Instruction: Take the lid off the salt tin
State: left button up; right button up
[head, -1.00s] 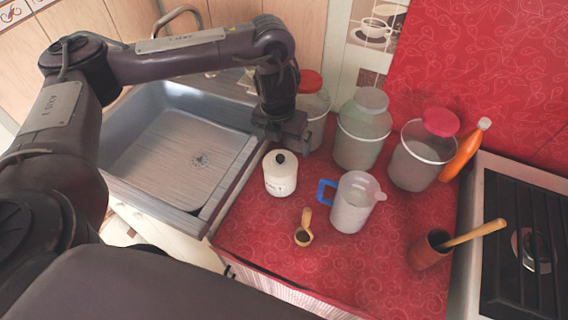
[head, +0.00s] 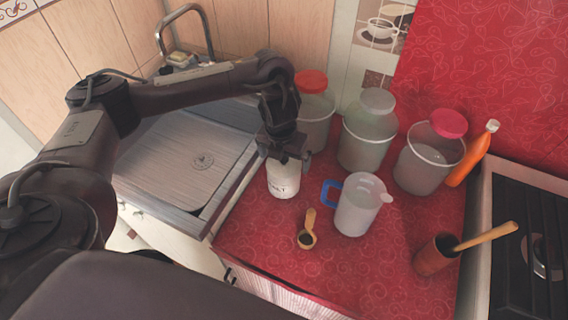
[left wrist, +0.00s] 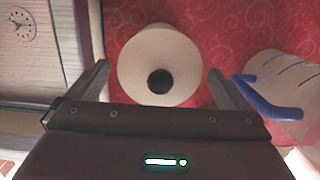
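The salt tin (head: 283,186) is a white cylinder standing upright on the red counter beside the sink. Its pale lid (left wrist: 158,62) with a black knob (left wrist: 160,81) is on it in the left wrist view. My left gripper (head: 284,160) is over the tin's top in the head view and hides the lid there. In the left wrist view my left gripper (left wrist: 160,82) is open, with one finger on each side of the lid and gaps between. My right gripper does not show.
A measuring jug (head: 358,206) with a blue handle stands close right of the tin. Several jars, including a red-lidded one (head: 314,115), stand behind. The sink (head: 185,150) is left; the stove (head: 530,240) is far right.

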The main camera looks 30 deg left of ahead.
pick_arm(q)
jog(key=c, duration=0.7)
jog(key=shift+c, duration=0.2)
